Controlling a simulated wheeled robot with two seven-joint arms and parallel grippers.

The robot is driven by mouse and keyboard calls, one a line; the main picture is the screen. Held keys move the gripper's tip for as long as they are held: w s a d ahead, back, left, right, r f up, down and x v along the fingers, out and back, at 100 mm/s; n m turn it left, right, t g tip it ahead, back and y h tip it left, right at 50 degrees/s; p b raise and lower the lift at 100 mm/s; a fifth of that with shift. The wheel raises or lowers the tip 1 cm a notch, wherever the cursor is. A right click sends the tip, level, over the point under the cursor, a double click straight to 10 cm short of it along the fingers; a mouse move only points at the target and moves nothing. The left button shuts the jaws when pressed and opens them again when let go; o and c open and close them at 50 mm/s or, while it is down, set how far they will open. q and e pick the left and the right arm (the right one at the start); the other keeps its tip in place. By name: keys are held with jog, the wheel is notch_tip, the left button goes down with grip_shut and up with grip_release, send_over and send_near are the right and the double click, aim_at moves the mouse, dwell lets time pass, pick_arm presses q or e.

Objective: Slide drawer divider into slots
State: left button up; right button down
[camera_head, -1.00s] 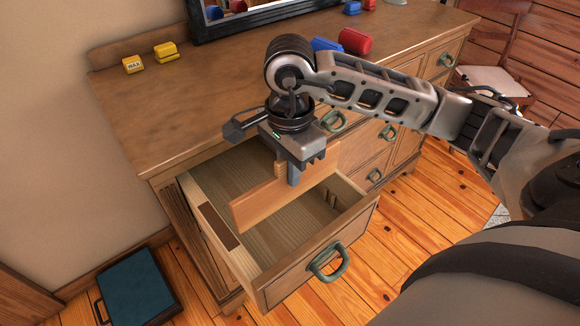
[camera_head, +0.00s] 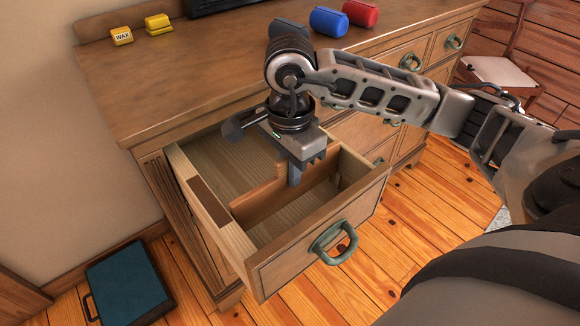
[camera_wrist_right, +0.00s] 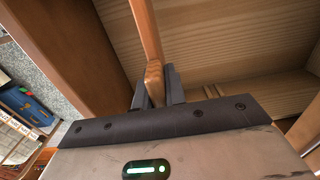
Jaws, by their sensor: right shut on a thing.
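The drawer divider (camera_head: 258,200) is a flat orange-brown wooden board. It stands upright on edge inside the open drawer (camera_head: 285,272), spanning from near the left side wall toward the right one. My right gripper (camera_head: 296,178) is shut on the divider's top edge from above. In the right wrist view, the divider (camera_wrist_right: 146,30) runs between the two dark fingers (camera_wrist_right: 157,88). The lower part of the divider is down inside the drawer. My left gripper is not in view.
A dark brown strip (camera_head: 210,201) lies on the drawer's left wall. A teal case (camera_head: 128,288) lies on the floor at left.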

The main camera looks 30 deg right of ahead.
notch_tip(320, 180, down, 2)
jog(key=shift+f+b, duration=0.25)
jog(key=shift+b, duration=0.75)
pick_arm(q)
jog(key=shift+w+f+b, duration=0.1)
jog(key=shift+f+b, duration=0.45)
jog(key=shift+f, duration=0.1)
pick_arm(e)
jog(key=shift+f, duration=0.6)
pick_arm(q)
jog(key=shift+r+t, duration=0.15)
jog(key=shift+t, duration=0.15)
pick_arm(e)
jog(key=c, duration=1.4)
grip_release()
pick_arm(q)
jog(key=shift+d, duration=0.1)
pick_arm(e)
jog(key=shift+o, duration=0.2)
jog(key=shift+r, duration=0.1)
